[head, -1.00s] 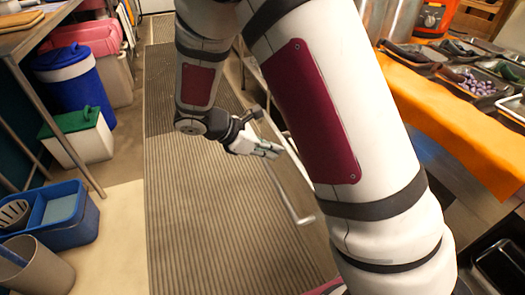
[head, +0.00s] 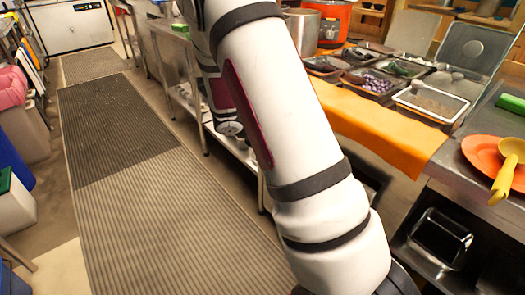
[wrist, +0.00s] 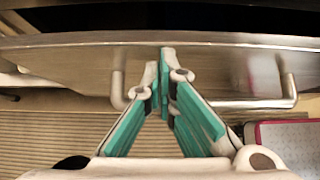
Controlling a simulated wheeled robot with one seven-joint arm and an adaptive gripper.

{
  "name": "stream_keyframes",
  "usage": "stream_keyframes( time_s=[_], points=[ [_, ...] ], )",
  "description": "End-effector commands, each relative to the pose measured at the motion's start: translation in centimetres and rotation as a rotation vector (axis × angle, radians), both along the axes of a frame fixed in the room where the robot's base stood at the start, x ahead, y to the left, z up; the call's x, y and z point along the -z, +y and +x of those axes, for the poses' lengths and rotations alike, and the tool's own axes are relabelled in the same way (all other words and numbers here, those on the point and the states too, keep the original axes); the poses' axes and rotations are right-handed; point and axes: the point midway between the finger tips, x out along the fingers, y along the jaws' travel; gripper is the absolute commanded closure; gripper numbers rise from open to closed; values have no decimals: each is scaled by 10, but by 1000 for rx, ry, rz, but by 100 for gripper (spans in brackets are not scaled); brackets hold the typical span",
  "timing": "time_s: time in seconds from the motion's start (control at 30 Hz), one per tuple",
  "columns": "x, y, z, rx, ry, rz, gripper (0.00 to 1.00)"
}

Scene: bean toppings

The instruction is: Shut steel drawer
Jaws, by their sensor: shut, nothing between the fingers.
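The steel drawer (wrist: 225,65) shows in the wrist view as a wide metal front with a bar handle (wrist: 290,90). A dark gap runs along the far side of its top edge. My gripper (wrist: 166,62) is shut and empty, its green-sided fingers over the drawer front, between the two ends of the handle. I cannot tell whether the tips touch the front. In the head view my arm hides the gripper and most of the drawer area.
A counter with an orange cloth (head: 375,130) and several food trays (head: 430,103) stands at the right. A yellow ladle (head: 507,165) lies on an orange plate (head: 480,150). The ribbed floor mat (head: 150,220) at the left is clear.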

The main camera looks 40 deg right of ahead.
Motion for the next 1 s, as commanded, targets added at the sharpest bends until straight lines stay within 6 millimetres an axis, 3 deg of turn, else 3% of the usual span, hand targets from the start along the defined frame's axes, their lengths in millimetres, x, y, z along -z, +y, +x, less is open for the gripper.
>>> stream_keyframes(
  time_s=[0.1,0.3,0.83,1.0],
  points=[
    [0,-19,0,3,0,0,100],
    [0,-37,0,1,-1,-1,100],
    [-1,-44,0,3,0,-4,100],
    [-1,-39,2,2,1,-4,100]
  ],
)
